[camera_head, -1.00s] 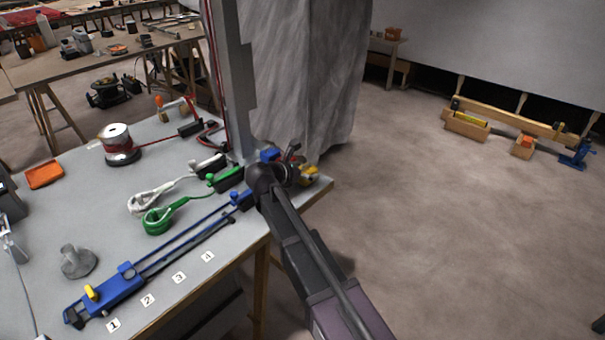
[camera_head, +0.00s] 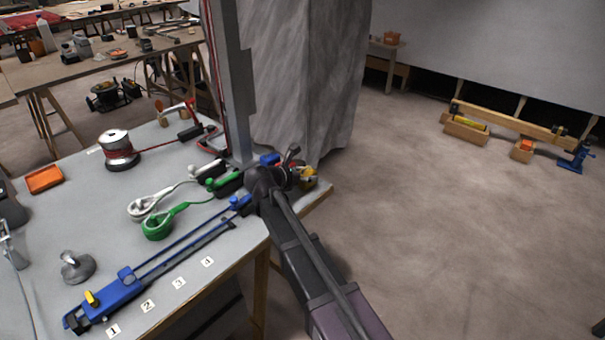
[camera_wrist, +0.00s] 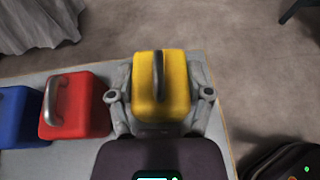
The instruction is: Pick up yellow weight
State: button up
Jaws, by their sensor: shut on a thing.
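The yellow weight (camera_wrist: 175,88) is a block with a dark handle on top. In the wrist view it sits between the two fingers of my gripper (camera_wrist: 160,97), which is shut on it. In the head view the yellow weight (camera_head: 309,180) shows only in part at the table's right corner, behind my gripper (camera_head: 285,175). Whether its underside touches the table cannot be told.
A red weight (camera_wrist: 84,118) and a blue weight (camera_wrist: 17,122) stand to the left on the grey table (camera_head: 190,262). Open floor lies right.

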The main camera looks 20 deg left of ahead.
aim_at(307, 167)
jog(key=shift+r+p, duration=4.6)
jog(key=shift+r, duration=0.15)
